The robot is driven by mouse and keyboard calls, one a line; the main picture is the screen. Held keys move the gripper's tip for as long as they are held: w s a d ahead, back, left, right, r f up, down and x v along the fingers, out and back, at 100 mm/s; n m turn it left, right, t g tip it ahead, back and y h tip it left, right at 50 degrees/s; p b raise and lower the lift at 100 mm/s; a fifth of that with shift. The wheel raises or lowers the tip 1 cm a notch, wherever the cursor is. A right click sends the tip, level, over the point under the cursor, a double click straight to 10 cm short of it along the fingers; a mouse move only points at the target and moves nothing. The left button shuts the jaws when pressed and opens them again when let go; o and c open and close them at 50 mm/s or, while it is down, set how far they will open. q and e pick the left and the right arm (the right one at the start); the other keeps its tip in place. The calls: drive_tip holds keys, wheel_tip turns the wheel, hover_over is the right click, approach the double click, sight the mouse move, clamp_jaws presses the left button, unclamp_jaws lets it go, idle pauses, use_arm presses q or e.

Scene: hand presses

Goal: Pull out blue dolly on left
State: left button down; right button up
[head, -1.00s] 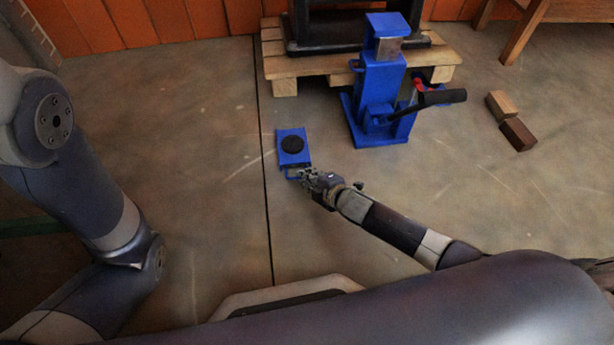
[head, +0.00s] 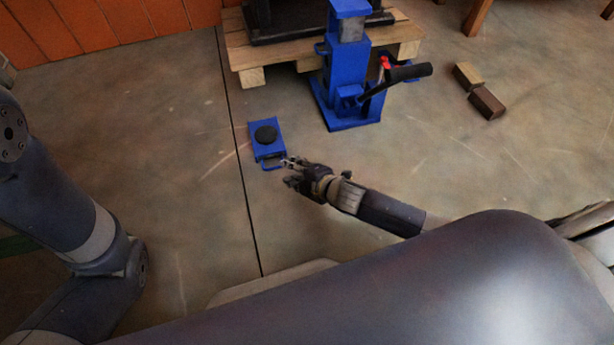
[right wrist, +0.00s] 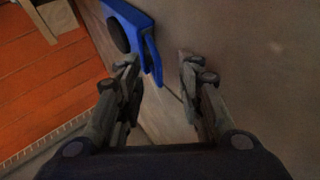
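The blue dolly (head: 267,140) with a round black pad on top lies on the floor in front of the pallet, clear of it. A small blue handle (head: 271,163) is on its near end. My right gripper (head: 285,172) is open, just right of the handle and apart from it.
A blue hand press or jack (head: 346,75) with a black lever stands right of the dolly. Behind are a wooden pallet (head: 268,62) with a dark machine base and an orange wall (head: 95,30). Two wood blocks (head: 487,102) lie at right. The floor left of the dolly is clear.

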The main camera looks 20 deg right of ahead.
drive_tip(key=v, duration=0.7)
drive_tip(key=shift+s+r, duration=0.2)
drive_tip(key=shift+s, duration=0.15)
